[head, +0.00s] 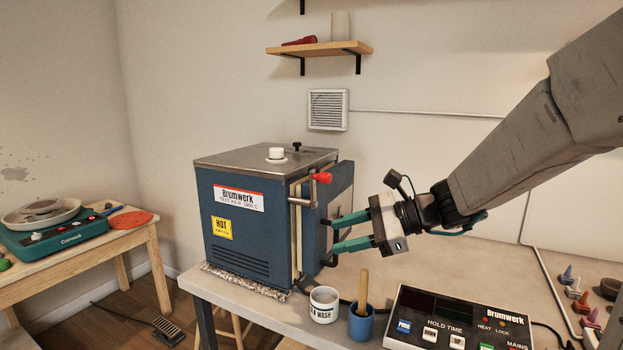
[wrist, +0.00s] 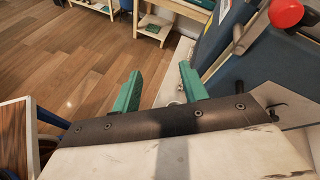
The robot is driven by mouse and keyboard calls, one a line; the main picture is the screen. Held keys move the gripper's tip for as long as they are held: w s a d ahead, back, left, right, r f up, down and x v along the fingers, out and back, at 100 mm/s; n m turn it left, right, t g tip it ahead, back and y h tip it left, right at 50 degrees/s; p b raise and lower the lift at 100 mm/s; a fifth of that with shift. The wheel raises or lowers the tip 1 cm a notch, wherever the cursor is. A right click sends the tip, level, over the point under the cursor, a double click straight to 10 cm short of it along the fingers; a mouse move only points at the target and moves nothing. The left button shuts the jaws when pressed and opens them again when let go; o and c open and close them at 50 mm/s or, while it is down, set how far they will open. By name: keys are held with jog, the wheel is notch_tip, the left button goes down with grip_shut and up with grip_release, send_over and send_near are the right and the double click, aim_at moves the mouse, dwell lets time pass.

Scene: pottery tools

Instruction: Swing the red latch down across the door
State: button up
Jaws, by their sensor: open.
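The blue kiln (head: 245,215) stands on the table with its door (head: 342,190) on the right side. A cream lining shows at the seam between body and door; I cannot tell whether the door is fully closed. The latch's red knob (head: 321,178) stands at the upper part of this seam, on a metal bar (head: 312,190) pointing up. In the wrist view the red knob (wrist: 286,12) is at the top right. My gripper (head: 334,235) is open and empty, with its green fingers in front of the door, below and right of the knob and apart from it.
A white cup (head: 324,304) and a blue cup (head: 361,323) with a wooden-handled tool stand at the table's front edge, below my gripper. A control box (head: 455,322) is to their right. A wall shelf (head: 320,48) hangs above the kiln.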

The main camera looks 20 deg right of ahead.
aim_at(330, 180)
jog(key=w+d+r+m+t, duration=0.1)
jog(key=w+r+m+t, duration=0.1)
jog(key=m, duration=0.1)
jog(key=w+d+r+m+t, duration=0.1)
jog(key=w+r+m+t, duration=0.1)
jog(key=w+r+m, duration=0.1)
jog(key=w+d+r+m+t, duration=0.2)
jog(key=w+m, duration=0.1)
jog(key=shift+d+r+t, duration=0.1)
jog(key=shift+r+t, duration=0.1)
jog(key=shift+t, duration=0.1)
jog(key=x, duration=0.7)
jog(key=shift+w+a, duration=0.15)
jog(key=shift+a, duration=0.1)
